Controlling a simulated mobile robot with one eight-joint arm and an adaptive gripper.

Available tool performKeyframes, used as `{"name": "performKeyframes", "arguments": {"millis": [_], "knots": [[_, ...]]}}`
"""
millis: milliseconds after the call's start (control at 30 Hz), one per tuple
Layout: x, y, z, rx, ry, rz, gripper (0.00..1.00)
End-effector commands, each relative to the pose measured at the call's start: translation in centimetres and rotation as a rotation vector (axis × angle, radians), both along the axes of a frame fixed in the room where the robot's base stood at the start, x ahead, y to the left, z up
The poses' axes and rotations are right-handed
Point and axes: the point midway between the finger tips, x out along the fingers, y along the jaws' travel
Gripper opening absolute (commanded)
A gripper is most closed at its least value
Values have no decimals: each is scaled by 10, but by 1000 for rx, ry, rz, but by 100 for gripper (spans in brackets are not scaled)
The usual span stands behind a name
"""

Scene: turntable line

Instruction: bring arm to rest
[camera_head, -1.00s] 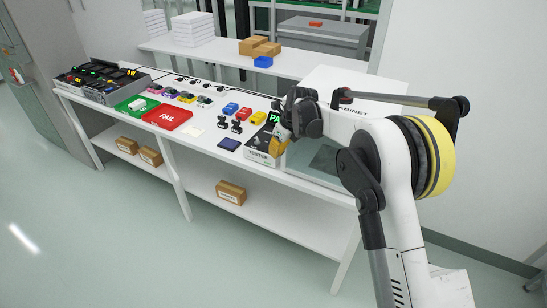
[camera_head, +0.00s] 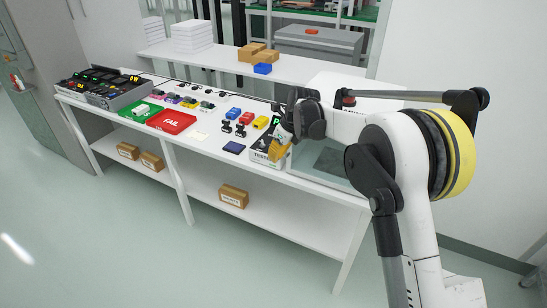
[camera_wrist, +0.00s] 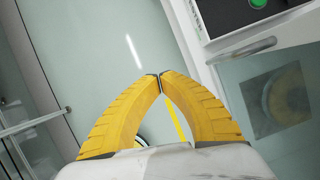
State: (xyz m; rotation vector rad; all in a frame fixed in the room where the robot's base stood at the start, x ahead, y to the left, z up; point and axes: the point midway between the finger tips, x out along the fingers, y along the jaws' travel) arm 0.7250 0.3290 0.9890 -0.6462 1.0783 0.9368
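My gripper (camera_head: 278,151) is at the right part of the long white workbench, in front of the tester box (camera_head: 262,160). In the wrist view my gripper's two yellow fingers (camera_wrist: 160,82) meet at their tips, with nothing seen between them. The wrist view looks down past the bench edge to the pale floor. My arm is folded at the right of the head view, its elbow high. Part of the tester's display is hidden behind my gripper in the head view.
The bench holds a red FAIL tray (camera_head: 171,122), a green tray (camera_head: 140,110), a dark blue pad (camera_head: 233,147) and several small coloured parts. Cardboard boxes (camera_head: 234,195) lie on the lower shelf.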

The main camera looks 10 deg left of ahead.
Motion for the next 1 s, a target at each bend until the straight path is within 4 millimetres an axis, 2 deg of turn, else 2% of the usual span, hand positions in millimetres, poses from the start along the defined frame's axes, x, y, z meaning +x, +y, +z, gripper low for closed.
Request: {"name": "performKeyframes", "arguments": {"millis": [33,200,333,567,667,767,900,1000], "knots": [[-4,-2,16,-1,0,-4,0],[-17,-1,46,-2,0,-4,0],[-22,-1,59,-2,0,-4,0],[-27,-5,68,-7,-10,11,0],[-34,-23,85,-29,-56,81,0],[-52,-57,112,-79,-141,217,0],[-92,-115,150,-189,-284,466,0],[-127,-154,169,-282,-377,651,0]]}}
